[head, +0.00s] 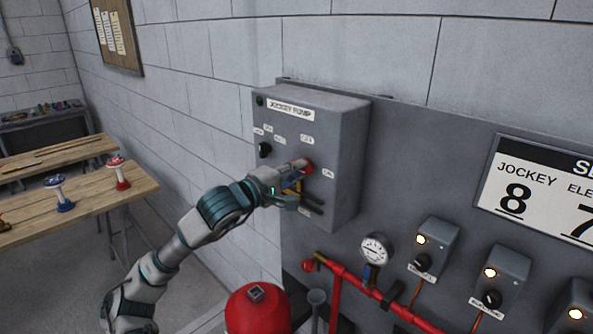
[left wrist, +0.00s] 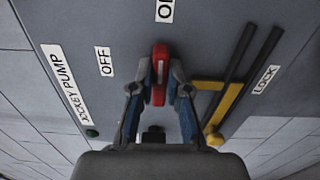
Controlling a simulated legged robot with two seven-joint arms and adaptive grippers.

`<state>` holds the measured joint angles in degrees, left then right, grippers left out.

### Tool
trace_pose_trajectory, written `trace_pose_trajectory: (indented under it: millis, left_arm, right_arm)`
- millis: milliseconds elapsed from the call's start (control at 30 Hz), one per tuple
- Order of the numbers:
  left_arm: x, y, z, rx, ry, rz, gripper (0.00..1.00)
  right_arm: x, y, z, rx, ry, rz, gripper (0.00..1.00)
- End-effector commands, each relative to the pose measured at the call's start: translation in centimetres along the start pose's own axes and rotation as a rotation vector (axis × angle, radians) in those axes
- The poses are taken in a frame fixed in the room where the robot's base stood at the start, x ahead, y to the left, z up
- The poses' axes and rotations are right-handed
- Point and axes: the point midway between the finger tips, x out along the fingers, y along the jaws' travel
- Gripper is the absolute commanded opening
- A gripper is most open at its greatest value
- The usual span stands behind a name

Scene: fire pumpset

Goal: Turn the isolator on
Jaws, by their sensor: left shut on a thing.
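The isolator is a red handle (head: 302,166) on the front of the grey jockey pump box (head: 345,150). In the left wrist view the red handle (left wrist: 159,62) stands between the fingers, pointing toward a partly cut-off label that starts with "O". The OFF label (left wrist: 104,61) is to its left. My left gripper (head: 290,180) is shut on the handle; in the left wrist view its fingertips (left wrist: 158,85) touch both sides of it. The gripper hides part of the handle in the head view. My right gripper is not in view.
A yellow bracket (left wrist: 222,100) and black bars lie right of the handle in the left wrist view. A black knob (head: 264,149) is on the box. Red pipe (head: 375,297), a gauge (head: 375,248) and small switch boxes are below right. Workbenches (head: 85,200) stand left.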

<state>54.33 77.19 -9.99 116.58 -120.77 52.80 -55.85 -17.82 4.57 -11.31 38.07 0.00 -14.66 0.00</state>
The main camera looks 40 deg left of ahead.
Motion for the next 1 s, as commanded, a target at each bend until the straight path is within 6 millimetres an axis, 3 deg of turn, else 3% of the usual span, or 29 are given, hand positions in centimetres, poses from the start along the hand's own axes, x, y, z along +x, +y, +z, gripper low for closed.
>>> trace_pose_trajectory:
  millis: [667, 700, 767, 1000]
  left_arm:
    - [0.12, -0.32, -0.12, 0.056, 0.003, -0.007, 0.0]
    - [0.12, -0.31, -0.12, 0.056, 0.003, -0.007, 0.25]
    - [0.11, -0.29, -0.11, 0.056, 0.003, -0.006, 0.4]
    - [0.06, -0.12, -0.03, 0.055, 0.002, -0.003, 0.41]
  right_arm:
    - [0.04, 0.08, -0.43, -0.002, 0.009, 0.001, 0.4]
    - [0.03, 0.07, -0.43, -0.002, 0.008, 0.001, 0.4]
    - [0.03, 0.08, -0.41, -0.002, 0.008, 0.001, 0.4]
    - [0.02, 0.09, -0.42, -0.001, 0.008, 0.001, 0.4]
